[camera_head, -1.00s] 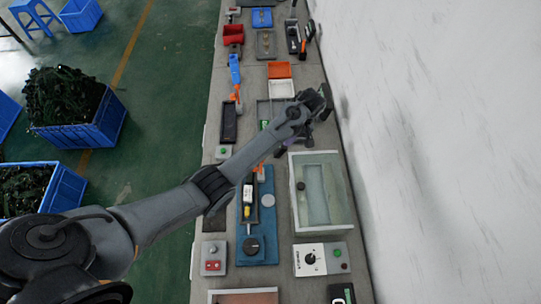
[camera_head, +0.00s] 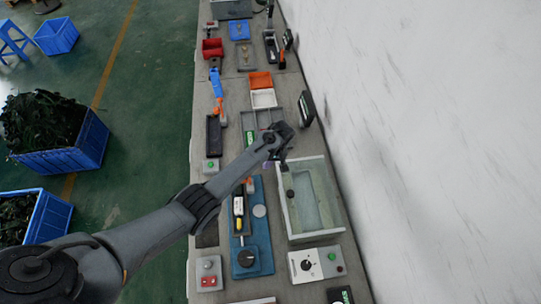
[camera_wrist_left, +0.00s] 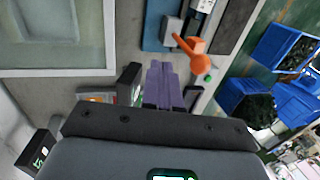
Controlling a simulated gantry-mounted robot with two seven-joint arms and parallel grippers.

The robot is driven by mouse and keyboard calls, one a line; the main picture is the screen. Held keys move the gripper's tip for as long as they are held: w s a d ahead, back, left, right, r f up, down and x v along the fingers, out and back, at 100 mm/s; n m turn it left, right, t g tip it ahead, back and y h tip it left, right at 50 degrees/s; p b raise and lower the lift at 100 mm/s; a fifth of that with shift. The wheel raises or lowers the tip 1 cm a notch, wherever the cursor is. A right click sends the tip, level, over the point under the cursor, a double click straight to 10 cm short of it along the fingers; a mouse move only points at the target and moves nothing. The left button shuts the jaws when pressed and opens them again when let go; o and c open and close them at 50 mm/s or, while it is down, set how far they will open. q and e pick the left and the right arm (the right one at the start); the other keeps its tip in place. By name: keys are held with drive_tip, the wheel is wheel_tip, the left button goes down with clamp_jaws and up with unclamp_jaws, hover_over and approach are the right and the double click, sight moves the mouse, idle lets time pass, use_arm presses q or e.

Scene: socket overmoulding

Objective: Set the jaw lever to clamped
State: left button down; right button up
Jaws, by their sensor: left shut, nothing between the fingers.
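The orange jaw lever (camera_wrist_left: 192,52) stands at a grey block (camera_wrist_left: 172,30) on the blue base plate (camera_wrist_left: 152,25) in the left wrist view. In the head view, the lever (camera_head: 249,184) shows small at the far end of the blue plate (camera_head: 262,250), partly beside my arm. My left gripper (camera_wrist_left: 160,68) has purple fingers, shut and empty, and appears apart from the lever, to its lower left in the wrist view. In the head view, the gripper (camera_head: 269,165) is mostly hidden under my wrist. My right gripper is in neither view.
A clear-lidded box (camera_head: 329,228) stands right of the blue plate. A grey box with a green button (camera_head: 210,165) sits to its left. A dial box (camera_head: 318,263) and a red-button box (camera_head: 209,273) stand nearer. A white wall borders the bench on the right.

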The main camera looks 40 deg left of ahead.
use_arm(q)
drive_tip(key=s+a+p, duration=0.1)
drive_tip(key=s+a+f+p, duration=0.1)
drive_tip(key=a, duration=0.1)
drive_tip(key=shift+s, duration=0.35)
drive_tip(key=shift+d+f, duration=0.1)
